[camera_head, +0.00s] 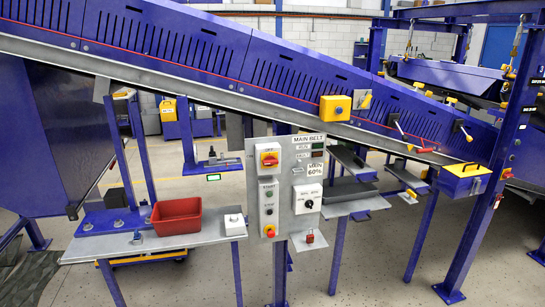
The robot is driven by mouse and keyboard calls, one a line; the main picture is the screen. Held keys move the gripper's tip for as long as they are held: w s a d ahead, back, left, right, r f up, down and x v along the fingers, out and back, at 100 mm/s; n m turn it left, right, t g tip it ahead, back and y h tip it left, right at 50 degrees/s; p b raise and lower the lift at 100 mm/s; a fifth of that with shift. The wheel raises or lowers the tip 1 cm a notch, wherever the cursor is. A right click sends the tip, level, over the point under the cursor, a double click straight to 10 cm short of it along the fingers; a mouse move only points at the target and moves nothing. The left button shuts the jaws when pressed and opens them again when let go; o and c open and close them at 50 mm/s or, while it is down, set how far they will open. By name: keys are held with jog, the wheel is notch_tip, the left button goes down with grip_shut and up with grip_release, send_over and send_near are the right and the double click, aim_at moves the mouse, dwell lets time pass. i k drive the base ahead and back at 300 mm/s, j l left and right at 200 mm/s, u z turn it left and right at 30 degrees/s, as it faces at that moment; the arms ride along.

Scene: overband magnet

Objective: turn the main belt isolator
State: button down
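The grey control panel (284,228) stands upright in the middle of the view, with a "MAIN BELT" label at its top right. The isolator (269,159) is a red rotary handle on a yellow plate at the panel's upper left. A small label above it appears to read "OFF". The handle looks roughly horizontal, but it is too small to tell its exact position. My gripper is not in view, and nothing blocks the front of the panel.
Below the isolator are push buttons and a red-on-yellow stop button (269,231); a black rotary knob (309,204) sits to the right. A shelf (150,247) at left holds a red bin (177,216). A blue inclined conveyor (215,55) runs behind. Shelves flank the panel.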

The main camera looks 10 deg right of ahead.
aim_at(269, 161)
jog(key=i+l, duration=0.15)
jog(key=i, duration=0.3)
jog(key=i+l, duration=0.15)
jog(key=i, duration=0.35)
jog(key=i+l, duration=0.15)
jog(key=i, duration=0.3)
jog(key=k+j, duration=0.15)
jog(key=k, duration=0.4)
jog(key=k+j, duration=0.2)
jog(key=k, duration=0.3)
jog(key=i+l, duration=0.2)
jog(key=i, duration=0.3)
jog(key=i+l, duration=0.15)
jog(key=i, duration=0.4)
jog(key=k+j, duration=0.1)
jog(key=k, duration=0.25)
